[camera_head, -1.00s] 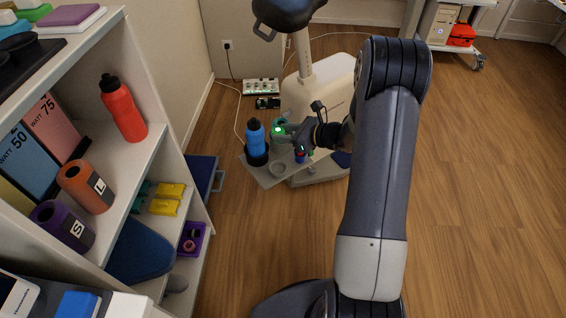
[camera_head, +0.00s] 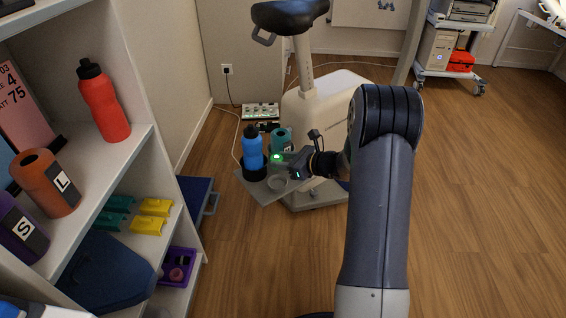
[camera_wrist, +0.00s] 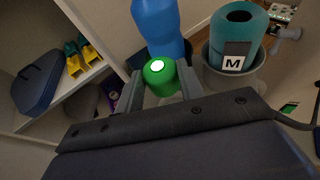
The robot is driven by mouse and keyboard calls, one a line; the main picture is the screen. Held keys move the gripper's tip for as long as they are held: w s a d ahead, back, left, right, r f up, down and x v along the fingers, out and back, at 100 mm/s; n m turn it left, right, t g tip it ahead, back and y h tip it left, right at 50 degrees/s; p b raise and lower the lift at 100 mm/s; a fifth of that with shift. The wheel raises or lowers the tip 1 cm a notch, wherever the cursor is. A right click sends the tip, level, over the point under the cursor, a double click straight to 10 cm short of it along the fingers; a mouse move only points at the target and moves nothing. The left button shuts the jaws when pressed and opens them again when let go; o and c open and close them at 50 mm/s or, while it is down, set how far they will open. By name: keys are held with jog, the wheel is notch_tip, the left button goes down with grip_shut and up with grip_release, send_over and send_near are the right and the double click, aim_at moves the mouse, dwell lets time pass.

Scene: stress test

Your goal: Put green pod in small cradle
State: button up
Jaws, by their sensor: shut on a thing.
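A small grey ring-shaped holder (camera_head: 277,190), apparently the small cradle, is on the grey tray (camera_head: 249,188) just below my gripper in the picture. It looks empty. My gripper is above the tray; the wrist view does not clearly show this ring.
A blue bottle (camera_head: 253,150) stands in a black holder (camera_head: 254,174) left of my gripper. A teal container marked M (camera_wrist: 240,30) stands in a grey holder (camera_wrist: 226,84) close by. The tray is beside an exercise bike (camera_head: 318,105). A shelf (camera_head: 130,175) stands at left.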

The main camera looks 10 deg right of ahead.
jog(key=shift+f+b, duration=2.9)
jog(key=shift+f, duration=1.2)
jog(key=o, duration=1.1)
jog(key=p+v, duration=0.3)
jog(key=v, duration=0.7)
jog(key=shift+s+d, duration=0.25)
jog(key=shift+s, duration=0.05)
jog(key=shift+a+r, duration=0.1)
